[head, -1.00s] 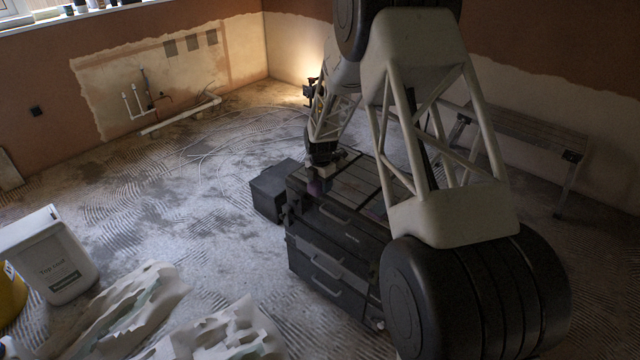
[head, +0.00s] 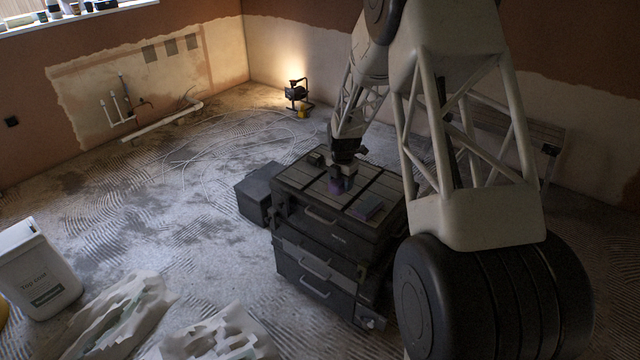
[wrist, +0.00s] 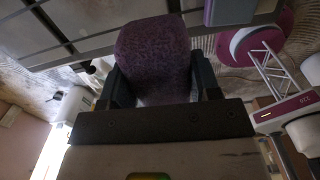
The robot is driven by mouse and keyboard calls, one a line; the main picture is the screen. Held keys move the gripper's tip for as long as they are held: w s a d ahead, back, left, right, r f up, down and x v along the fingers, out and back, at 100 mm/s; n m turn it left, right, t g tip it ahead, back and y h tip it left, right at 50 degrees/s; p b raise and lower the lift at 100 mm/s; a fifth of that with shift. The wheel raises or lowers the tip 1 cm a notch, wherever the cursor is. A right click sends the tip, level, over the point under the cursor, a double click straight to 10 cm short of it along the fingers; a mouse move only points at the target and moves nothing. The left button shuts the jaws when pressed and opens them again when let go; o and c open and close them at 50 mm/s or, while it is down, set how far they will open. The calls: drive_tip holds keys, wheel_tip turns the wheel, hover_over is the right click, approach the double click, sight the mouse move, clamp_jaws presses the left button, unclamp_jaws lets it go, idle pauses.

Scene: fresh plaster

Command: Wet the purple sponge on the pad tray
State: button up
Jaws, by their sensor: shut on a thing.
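My gripper (head: 342,178) is over the lid of the dark tool chest. It is shut on the purple sponge (wrist: 153,55), which sits between both fingers in the wrist view. A similar edge shows at the top of the wrist view (wrist: 230,11).
The tool chest (head: 322,237) has a slatted lid with a small dark object (head: 315,158) near its back edge. A dark box (head: 260,192) stands at its left. A white bucket (head: 38,270), crumpled sheets (head: 120,312) and a lit work lamp (head: 297,92) are on the floor.

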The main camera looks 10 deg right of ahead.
wheel_tip(320, 180, up, 2)
hover_over(369, 205)
drive_tip(key=shift+w, duration=0.15)
drive_tip(key=shift+f, duration=0.15)
drive_tip(key=shift+f, duration=2.8)
drive_tip(key=shift+f, duration=0.65)
idle(1.2)
drive_tip(key=shift+r, duration=0.15)
wheel_tip(369, 205, up, 7)
idle(1.1)
idle(0.8)
